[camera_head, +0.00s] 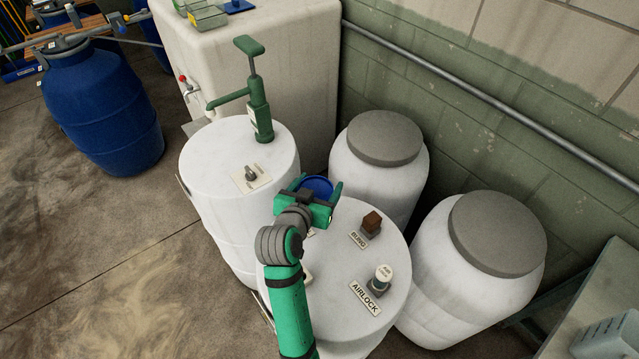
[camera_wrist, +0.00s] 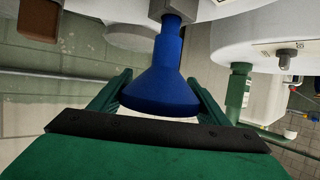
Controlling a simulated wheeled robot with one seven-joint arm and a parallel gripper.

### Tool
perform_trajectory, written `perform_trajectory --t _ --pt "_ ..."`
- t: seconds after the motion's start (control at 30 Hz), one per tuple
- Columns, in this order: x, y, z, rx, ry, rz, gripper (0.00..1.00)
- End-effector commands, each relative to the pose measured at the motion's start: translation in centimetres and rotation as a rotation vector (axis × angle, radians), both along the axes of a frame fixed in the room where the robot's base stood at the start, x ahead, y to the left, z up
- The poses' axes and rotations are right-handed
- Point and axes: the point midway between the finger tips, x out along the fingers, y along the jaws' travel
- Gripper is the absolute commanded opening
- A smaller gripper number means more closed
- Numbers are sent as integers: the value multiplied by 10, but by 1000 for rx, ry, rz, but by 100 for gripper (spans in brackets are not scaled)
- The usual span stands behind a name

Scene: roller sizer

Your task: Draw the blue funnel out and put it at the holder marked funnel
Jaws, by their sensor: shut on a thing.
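The blue funnel (camera_head: 317,186) is between the fingers of my green gripper (camera_head: 320,197), over the back left edge of the front white drum (camera_head: 340,235). The wrist view is upside down and shows the funnel (camera_wrist: 160,85) with its wide cone between the two fingers (camera_wrist: 158,92). Its narrow spout meets a grey block (camera_wrist: 172,9) at the drum top; I cannot tell how deep it sits. My gripper is shut on the cone. No label reading funnel is legible; my arm covers part of the drum top.
The drum top also bears a brown bung (camera_head: 371,222) and an airlock (camera_head: 382,275), each by a printed label. A white drum (camera_head: 215,165) with a green hand pump (camera_head: 259,105) stands behind left. Two grey-lidded drums (camera_head: 383,138) stand on the right by the wall.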

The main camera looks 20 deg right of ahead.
Motion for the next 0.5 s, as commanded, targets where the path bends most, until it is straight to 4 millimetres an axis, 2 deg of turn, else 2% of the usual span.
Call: perform_trajectory --t 0.5 --pt "1 2 7 0 3 4 48"
